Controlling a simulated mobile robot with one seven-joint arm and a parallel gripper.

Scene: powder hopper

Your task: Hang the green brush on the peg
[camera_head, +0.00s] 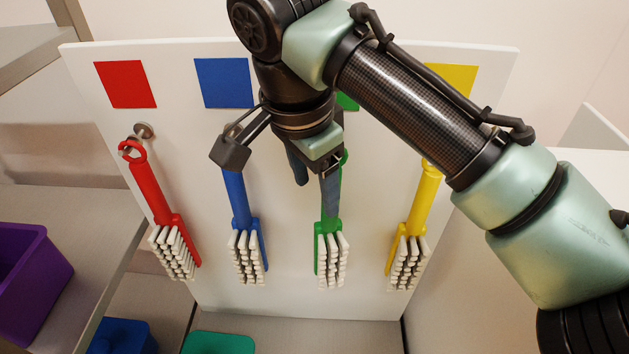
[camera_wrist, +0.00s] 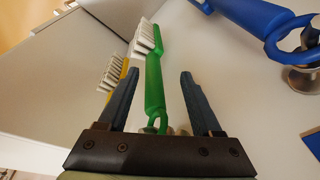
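The green brush (camera_head: 321,228) hangs bristle end down against the white board, below the green square (camera_head: 347,102), in the head view. In the wrist view the green brush (camera_wrist: 154,85) runs between my gripper's fingers, its ring end close to the palm. A metal peg (camera_wrist: 150,130) shows at that ring; the gripper partly hides it, so I cannot tell fully how the ring sits on it. My gripper (camera_head: 315,190) is open, its fingers on either side of the handle; the wrist view shows gaps between the handle and both fingers (camera_wrist: 158,75).
The red brush (camera_head: 152,193), blue brush (camera_head: 238,200) and yellow brush (camera_head: 424,205) hang on the same white board (camera_head: 290,290). A purple bin (camera_head: 30,275) stands at left; blue (camera_head: 122,337) and green (camera_head: 218,343) items lie low in front.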

